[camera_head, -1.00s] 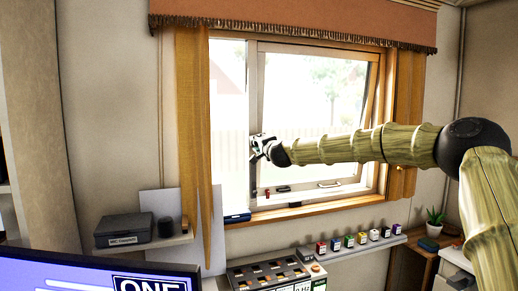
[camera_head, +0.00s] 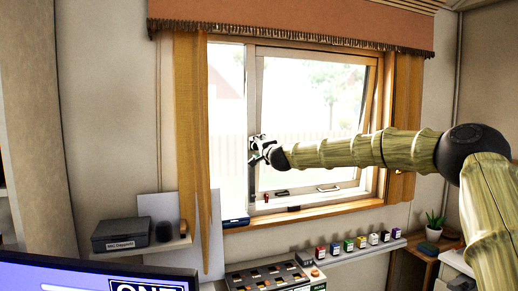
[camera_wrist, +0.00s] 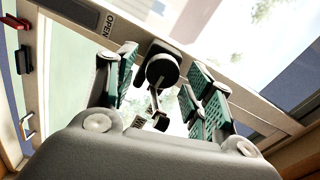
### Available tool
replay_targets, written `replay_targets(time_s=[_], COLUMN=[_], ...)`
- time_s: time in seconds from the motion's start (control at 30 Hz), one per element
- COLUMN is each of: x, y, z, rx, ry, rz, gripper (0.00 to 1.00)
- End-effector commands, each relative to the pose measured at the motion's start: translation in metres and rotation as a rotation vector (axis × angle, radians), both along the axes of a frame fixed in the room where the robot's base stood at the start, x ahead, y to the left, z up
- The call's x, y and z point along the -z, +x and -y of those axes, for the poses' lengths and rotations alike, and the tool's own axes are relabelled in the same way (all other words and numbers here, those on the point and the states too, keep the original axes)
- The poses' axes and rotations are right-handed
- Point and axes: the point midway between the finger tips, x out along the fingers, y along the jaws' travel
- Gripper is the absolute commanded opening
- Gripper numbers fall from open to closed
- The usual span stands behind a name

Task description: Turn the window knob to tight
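The window (camera_head: 300,190) stands in front of me with its sash tilted. My gripper (camera_head: 262,150) is at the left side of the window frame, at mid height. In the wrist view a round black knob (camera_wrist: 162,68) sits on the window frame, between the two teal-padded fingers of my gripper (camera_wrist: 165,92). The fingers are spread on either side of it; I cannot tell whether the pads touch it. An "OPEN" label (camera_wrist: 108,25) is on the frame above left of the knob. In the head view the knob is hidden by my gripper.
A curtain (camera_head: 193,130) hangs at the left. Below are a shelf with several small coloured boxes (camera_head: 348,244), a grey box (camera_head: 120,234) and a screen (camera_head: 90,275).

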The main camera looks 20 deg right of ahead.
Motion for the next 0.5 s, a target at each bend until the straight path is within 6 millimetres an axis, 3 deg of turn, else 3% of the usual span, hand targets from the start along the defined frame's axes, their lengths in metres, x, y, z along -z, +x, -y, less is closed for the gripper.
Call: replay_targets(time_s=[0.27,0.5], x=[-0.001,0.000], y=[-0.006,-0.038], z=[-0.001,0.001], rx=[-0.002,-0.003], ry=[-0.001,0.000], rz=[0.000,-0.001], gripper=[0.53,0.53])
